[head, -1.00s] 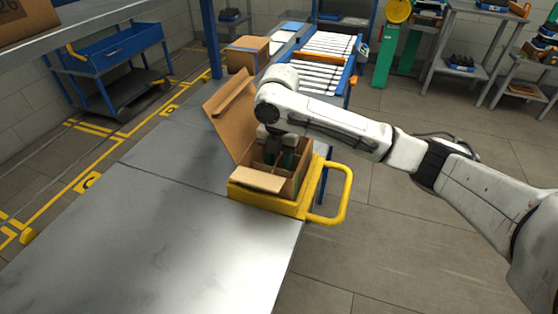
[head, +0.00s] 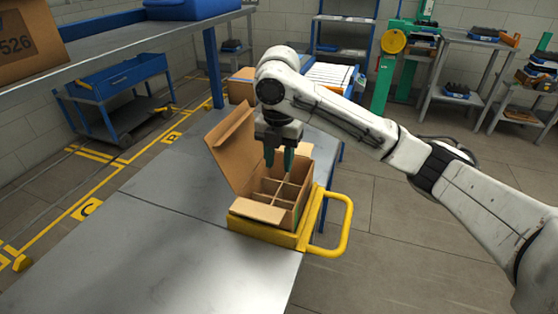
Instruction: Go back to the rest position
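My gripper (head: 279,162) hangs pointing down over the far part of an open cardboard box (head: 298,207). Its two dark greenish fingers are apart, and I see nothing between them. The fingertips overlap the box's back compartments in this view, so their exact height is hard to tell. The box has cardboard dividers (head: 274,190) making several compartments, and the ones I can see into look empty. I make out no amber bottle. The gripper hides part of the back of the box. My arm reaches in from the right.
The box sits in a yellow frame (head: 262,233) with a handle loop on its right, at the edge of the grey metal table (head: 180,240). The box's tall flap (head: 232,148) stands up at left. Another cardboard box (head: 240,88) stands behind. The near table is clear.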

